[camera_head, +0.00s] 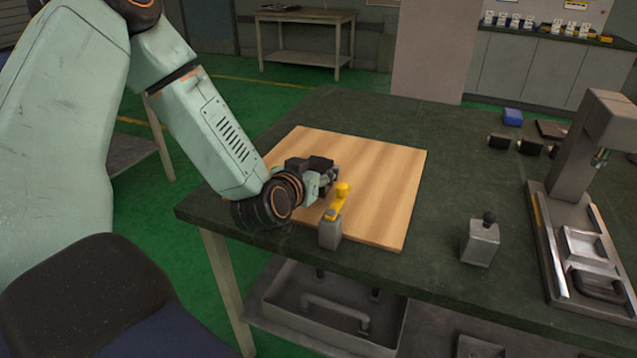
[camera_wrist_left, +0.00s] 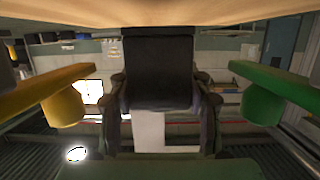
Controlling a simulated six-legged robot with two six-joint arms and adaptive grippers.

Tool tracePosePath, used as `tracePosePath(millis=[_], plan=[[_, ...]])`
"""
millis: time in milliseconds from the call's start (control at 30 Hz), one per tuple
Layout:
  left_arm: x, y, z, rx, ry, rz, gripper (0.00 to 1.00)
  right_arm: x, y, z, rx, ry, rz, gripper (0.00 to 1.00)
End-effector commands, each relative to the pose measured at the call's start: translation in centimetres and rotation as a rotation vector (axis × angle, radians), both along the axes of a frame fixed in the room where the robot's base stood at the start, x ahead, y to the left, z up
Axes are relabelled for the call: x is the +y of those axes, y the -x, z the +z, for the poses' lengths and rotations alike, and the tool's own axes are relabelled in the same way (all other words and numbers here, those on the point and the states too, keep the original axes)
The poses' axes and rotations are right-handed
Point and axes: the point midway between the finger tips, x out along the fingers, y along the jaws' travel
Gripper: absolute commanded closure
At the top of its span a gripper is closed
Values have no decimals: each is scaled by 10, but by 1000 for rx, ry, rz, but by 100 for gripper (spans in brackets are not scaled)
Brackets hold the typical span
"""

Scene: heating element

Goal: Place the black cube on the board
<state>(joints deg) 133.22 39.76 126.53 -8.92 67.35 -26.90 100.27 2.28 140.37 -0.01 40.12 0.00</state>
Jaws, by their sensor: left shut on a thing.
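My left gripper (camera_head: 322,178) is over the wooden board (camera_head: 385,190), near its front edge. It is shut on the black cube (camera_wrist_left: 160,65). In the left wrist view the fingers (camera_wrist_left: 163,112) press on both sides of the cube. That view is upside down, with the board's pale wood along its top. The cube's far end is at or very close to the wood; I cannot tell if it touches. In the head view a dark block at the gripper, seemingly the cube (camera_head: 320,163), is partly hidden. My right gripper is not in view.
A grey block with a black knob (camera_head: 481,240) and a grey press (camera_head: 575,190) stand on the right.

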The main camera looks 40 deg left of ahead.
Motion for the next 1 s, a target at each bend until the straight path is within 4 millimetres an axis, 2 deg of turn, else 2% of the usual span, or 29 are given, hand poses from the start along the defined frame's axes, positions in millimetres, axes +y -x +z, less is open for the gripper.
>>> tracePosePath(millis=[33, 133, 367, 400, 467, 800, 1000], plan=[[0, 0, -11, 1, -3, 0, 100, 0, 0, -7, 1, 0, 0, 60], [0, -1, -24, 3, -2, -1, 100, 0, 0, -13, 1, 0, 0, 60], [1, -3, -25, -1, -1, 1, 100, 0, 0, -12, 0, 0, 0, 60], [1, -2, -26, 3, 1, 0, 47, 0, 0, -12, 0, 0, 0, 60], [1, -2, -26, 3, 1, 0, 42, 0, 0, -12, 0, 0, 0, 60], [0, 0, -25, 3, 2, 0, 41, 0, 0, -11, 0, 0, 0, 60], [-5, 24, -16, 5, 6, 2, 41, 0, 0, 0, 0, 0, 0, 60]])
